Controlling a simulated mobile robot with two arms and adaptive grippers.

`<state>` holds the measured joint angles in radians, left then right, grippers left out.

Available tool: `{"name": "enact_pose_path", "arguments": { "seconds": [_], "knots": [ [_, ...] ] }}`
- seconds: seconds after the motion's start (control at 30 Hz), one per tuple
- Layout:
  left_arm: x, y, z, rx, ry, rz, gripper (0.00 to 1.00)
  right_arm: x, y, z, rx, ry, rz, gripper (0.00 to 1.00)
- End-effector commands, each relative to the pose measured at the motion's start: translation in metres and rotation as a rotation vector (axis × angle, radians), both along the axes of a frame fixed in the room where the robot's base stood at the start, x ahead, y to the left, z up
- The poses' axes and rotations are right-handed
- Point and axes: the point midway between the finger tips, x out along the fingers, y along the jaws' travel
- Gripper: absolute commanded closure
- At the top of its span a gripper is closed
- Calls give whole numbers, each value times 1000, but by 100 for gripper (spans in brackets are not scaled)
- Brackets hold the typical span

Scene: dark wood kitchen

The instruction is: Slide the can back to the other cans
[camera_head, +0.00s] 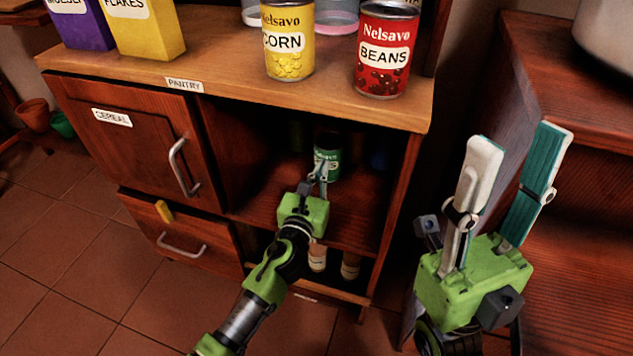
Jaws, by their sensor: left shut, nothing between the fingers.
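A green can (328,158) stands upright inside the open shelf compartment of the pantry cabinet. Further back in the dark compartment, dim shapes of other cans (378,158) show, too dark to read. My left gripper (322,168) reaches into the compartment, shut and empty, with its fingertips in front of the green can; whether they touch it I cannot tell. The fingers hide part of the can's front. My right gripper (522,145) is raised at the right, outside the cabinet, with its fingers apart and nothing between them.
On the pantry top (220,75) stand a yellow corn can (288,40), a red beans can (386,50) and cereal boxes (145,25). A side panel (400,205) bounds the compartment at right. Jars (350,266) stand on the lower shelf. Another wooden unit (585,230) is at right.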

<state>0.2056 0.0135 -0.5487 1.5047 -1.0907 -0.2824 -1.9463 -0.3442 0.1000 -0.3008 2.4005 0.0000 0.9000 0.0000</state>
Motion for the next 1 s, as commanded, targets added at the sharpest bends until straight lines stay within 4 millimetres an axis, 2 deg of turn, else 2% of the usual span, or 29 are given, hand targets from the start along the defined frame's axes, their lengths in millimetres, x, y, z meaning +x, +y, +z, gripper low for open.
{"name": "enact_pose_path", "arguments": {
  "seconds": [0.37, 0.47, 0.8, 1.0],
  "knots": [
    [-5, 2, -1, 0, 1, 0, 100, 1, 0, -2, -1, 8, -2, 60],
    [-16, 5, -2, 1, 1, -1, 100, 1, 0, -2, -1, 8, -1, 60],
    [-85, 25, -1, 1, 2, -2, 100, 1, 0, -2, 0, 6, -1, 60],
    [-110, 32, -1, 0, 2, 0, 100, 0, 0, -1, 0, 6, -1, 60]
  ]
}}
